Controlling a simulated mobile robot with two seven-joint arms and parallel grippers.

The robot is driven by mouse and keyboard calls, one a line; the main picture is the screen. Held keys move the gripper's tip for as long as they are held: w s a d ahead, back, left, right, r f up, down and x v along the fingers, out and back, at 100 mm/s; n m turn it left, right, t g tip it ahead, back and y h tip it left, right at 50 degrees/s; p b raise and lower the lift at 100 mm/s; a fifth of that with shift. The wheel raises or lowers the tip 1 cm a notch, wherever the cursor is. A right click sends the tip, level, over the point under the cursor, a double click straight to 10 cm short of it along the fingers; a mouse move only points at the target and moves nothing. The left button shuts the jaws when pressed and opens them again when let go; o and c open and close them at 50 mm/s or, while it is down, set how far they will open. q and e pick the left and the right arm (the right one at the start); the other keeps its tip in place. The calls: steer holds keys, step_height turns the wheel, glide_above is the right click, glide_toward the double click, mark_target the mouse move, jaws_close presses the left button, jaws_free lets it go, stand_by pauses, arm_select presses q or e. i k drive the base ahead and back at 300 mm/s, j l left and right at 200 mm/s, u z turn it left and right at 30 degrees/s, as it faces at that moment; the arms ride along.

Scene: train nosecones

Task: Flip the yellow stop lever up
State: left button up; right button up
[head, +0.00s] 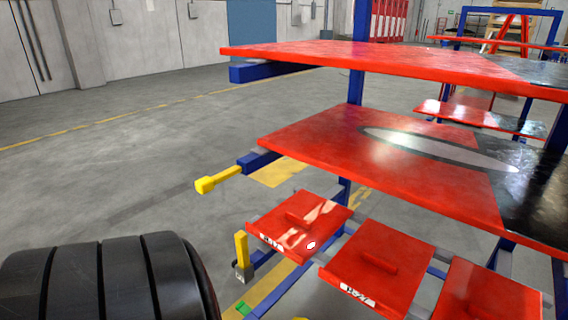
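A yellow lever (218,179) sticks out roughly level, to the left, from the end of a blue beam beside the middle red shelf. A second yellow lever (241,249) stands upright lower down, on a grey bracket at the end of a lower blue beam, left of the small red panels. I cannot tell from the picture which of them is the stop lever. Neither of my grippers is in view, and nothing is seen touching either lever.
Open grey floor (110,150) lies left of the rack. Similar racks stand behind at right.

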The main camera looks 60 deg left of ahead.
mark_target(206, 183)
steer(key=u, duration=2.35)
